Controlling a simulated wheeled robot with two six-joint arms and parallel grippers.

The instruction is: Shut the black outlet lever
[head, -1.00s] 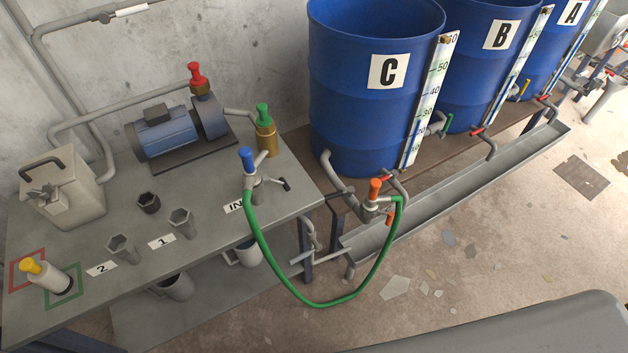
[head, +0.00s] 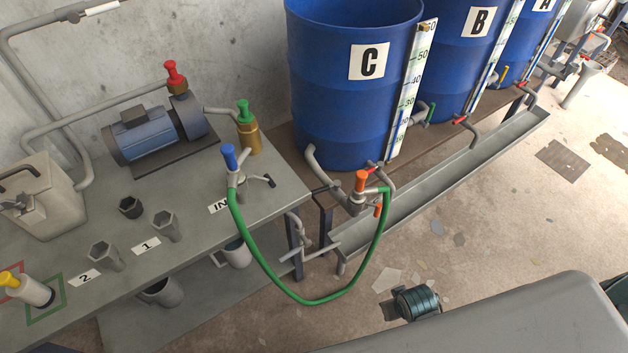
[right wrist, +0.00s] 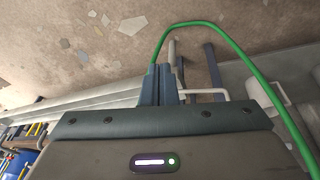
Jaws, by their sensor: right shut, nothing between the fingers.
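The black outlet lever (head: 267,181) is a short dark handle on a grey pipe fitting with a blue cap (head: 229,156). It sits at the right end of the grey bench, beside the "IN" label, and sticks out to the right. I cannot make it out in the right wrist view. Part of my right arm shows at the bottom of the head view, well below and right of the lever. My right gripper (right wrist: 160,85) is shut and empty in the right wrist view, apart from the lever. My left gripper is not in view.
A green hose (head: 305,301) loops from the blue-capped fitting to an orange-capped valve (head: 361,181) under blue drum C (head: 345,110). A grey trough (head: 450,175) runs along the drums. A pump (head: 150,130) stands behind on the bench (head: 205,240).

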